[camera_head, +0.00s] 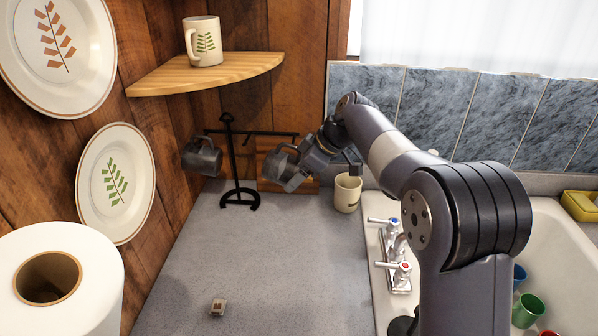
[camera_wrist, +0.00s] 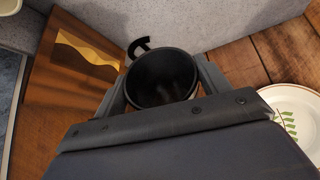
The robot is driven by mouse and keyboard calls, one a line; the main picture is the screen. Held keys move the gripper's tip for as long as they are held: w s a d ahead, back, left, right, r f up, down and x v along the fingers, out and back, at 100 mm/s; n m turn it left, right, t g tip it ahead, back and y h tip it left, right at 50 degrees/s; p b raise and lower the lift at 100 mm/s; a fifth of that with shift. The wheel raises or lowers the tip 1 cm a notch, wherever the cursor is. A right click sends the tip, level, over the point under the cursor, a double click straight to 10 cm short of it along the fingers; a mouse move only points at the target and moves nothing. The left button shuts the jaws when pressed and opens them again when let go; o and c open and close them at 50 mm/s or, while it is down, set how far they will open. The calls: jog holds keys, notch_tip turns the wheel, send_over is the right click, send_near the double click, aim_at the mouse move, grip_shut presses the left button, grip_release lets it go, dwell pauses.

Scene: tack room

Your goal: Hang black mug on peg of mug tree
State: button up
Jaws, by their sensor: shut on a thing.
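My gripper (camera_head: 298,168) is shut on a dark mug (camera_head: 283,166), held tilted in the air beside the right arm of the black mug tree (camera_head: 233,165). In the wrist view the mug (camera_wrist: 160,75) sits between the two fingers (camera_wrist: 162,90), its round opening facing the camera. The held mug's handle is hard to make out. The tree stands on the counter with a crossbar to each side. A second dark mug (camera_head: 202,157) is at its left end and appears to hang there. A curved black piece of the tree (camera_wrist: 138,46) shows behind the held mug.
A cream mug (camera_head: 347,193) stands on the counter right of the tree, below my arm. A wooden board (camera_head: 268,183) leans behind. A corner shelf (camera_head: 215,71) with a white mug (camera_head: 203,41) is above. The sink (camera_head: 560,250) is right; the front counter is mostly clear.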

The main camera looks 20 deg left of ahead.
jog(key=shift+w+a+f+p, duration=0.15)
jog(key=shift+w+a+p, duration=0.05)
jog(key=shift+w+p, duration=0.55)
jog(key=shift+w+a+f+p, duration=0.2)
jog(key=shift+w+p, duration=0.35)
jog(key=shift+w, duration=0.35)
jog(key=shift+w+a+f+p, duration=0.1)
jog(key=shift+w+a+p, duration=0.1)
jog(key=shift+w+p, duration=0.55)
jog(key=o, duration=1.3)
jog(key=shift+c, duration=0.2)
jog(key=shift+d, duration=0.1)
jog(key=p+v, duration=0.2)
jog(key=v, duration=0.7)
jog(key=shift+b+x, duration=0.5)
jog(key=shift+x, duration=2.2)
